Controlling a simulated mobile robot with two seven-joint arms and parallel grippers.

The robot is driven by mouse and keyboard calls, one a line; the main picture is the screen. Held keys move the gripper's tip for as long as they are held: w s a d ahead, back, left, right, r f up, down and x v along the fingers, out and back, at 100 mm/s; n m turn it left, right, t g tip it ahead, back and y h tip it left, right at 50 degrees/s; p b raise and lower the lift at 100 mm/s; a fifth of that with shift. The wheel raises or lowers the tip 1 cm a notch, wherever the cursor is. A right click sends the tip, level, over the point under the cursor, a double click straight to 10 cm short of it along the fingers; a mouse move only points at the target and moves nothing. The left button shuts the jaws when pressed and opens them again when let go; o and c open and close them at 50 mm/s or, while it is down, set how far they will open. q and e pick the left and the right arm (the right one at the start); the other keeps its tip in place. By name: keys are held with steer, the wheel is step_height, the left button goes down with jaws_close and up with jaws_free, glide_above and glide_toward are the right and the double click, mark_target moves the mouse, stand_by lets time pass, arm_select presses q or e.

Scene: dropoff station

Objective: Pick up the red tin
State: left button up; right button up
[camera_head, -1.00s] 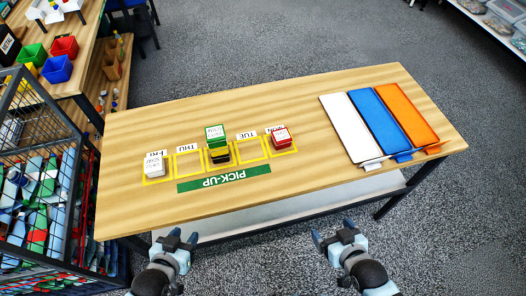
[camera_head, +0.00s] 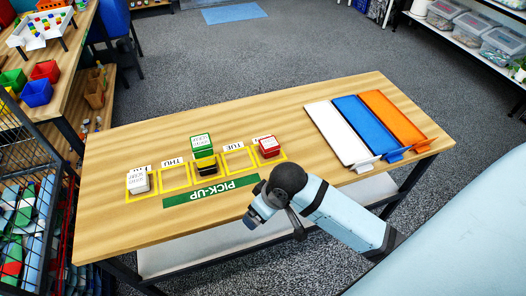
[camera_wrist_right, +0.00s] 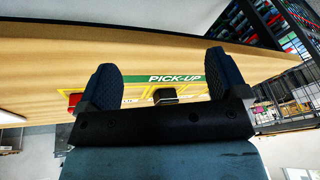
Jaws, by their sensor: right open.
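The red tin (camera_head: 268,147) has a white label on top and sits in the rightmost yellow-outlined square of the table's pick-up row. In the right wrist view the red tin (camera_wrist_right: 75,99) shows small at the left, partly hidden by a finger. My right gripper (camera_head: 254,213) is over the table's front edge, in front of the tin and apart from it. In the wrist view its two fingers (camera_wrist_right: 166,78) stand wide apart with nothing between them. My left gripper is in neither current view.
A stack of tins, green on top (camera_head: 201,142), stands left of the red tin. A white tin (camera_head: 138,182) sits at the far left. White, blue and orange trays (camera_head: 372,124) lie at the right. A green PICK-UP strip (camera_head: 210,191) runs along the front.

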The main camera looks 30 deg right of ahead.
steer(key=shift+g+h, duration=0.3)
steer(key=shift+g, duration=0.2)
steer(key=w, duration=0.2)
steer(key=w+d, duration=0.1)
steer(key=w, duration=0.3)
steer(key=shift+w+d+r, duration=0.1)
steer(key=shift+d+r, duration=0.1)
steer(key=shift+r, duration=0.05)
steer(key=w+d+r+m, duration=0.1)
steer(key=w+d+r, duration=0.1)
steer(key=w+d, duration=0.3)
step_height(320, 180, up, 5)
steer(key=m+g+h, duration=0.2)
steer(key=m, duration=0.2)
glide_above(269, 143)
steer(key=f, duration=0.7)
steer(key=shift+w+a+f, duration=0.15)
steer(key=shift+a+f, duration=0.1)
steer(key=shift+d+f, duration=0.2)
steer(key=shift+f, duration=1.2)
steer(key=shift+d+f, duration=0.15)
steer(key=shift+f, duration=1.2)
steer(key=shift+c, duration=0.2)
steer(key=c, duration=1.1)
